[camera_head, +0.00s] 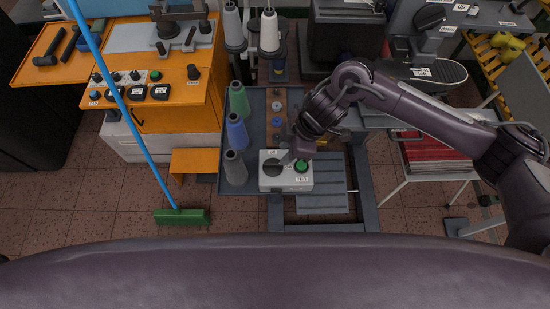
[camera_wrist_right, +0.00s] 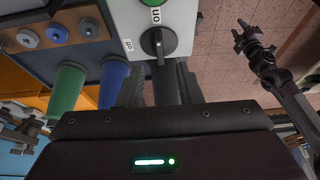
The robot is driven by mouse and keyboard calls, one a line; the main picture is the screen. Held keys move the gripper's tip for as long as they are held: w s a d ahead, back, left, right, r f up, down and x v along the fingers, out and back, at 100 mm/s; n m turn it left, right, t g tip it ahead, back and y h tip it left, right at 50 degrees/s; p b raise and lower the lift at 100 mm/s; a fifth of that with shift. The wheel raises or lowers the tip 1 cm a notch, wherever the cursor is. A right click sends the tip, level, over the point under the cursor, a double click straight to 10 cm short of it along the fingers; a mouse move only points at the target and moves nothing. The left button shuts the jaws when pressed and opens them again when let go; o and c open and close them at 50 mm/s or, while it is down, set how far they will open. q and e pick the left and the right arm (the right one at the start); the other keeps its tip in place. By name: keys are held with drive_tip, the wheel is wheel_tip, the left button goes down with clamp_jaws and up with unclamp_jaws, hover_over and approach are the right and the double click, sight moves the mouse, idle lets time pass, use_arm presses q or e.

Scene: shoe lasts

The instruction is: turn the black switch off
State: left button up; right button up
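The black switch (camera_wrist_right: 158,42) is a round dark knob with a ridge, on a pale control box (camera_head: 287,187). In the head view the switch (camera_head: 271,168) sits left of a green button (camera_head: 301,166). My right gripper (camera_head: 287,157) reaches down over the box beside the switch. In the right wrist view its dark fingers (camera_wrist_right: 166,85) are close together and end at the knob's edge; whether they touch it is unclear. Labels, one reading ON, lie near the knob. What looks like my left gripper (camera_wrist_right: 252,42) hangs low over the floor; its jaws are unclear.
Green, blue and grey thread cones (camera_head: 237,131) stand left of the box. A broom with a green head (camera_head: 182,217) leans on an orange workbench (camera_head: 187,110). A white stool with red sheets (camera_head: 433,152) stands right. Tiled floor is open in front.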

sight(274, 163)
drive_tip(key=p+x, duration=0.1)
drive_tip(key=x, duration=0.6)
drive_tip(key=shift+a, duration=0.15)
drive_tip(key=shift+r, duration=0.1)
clamp_jaws()
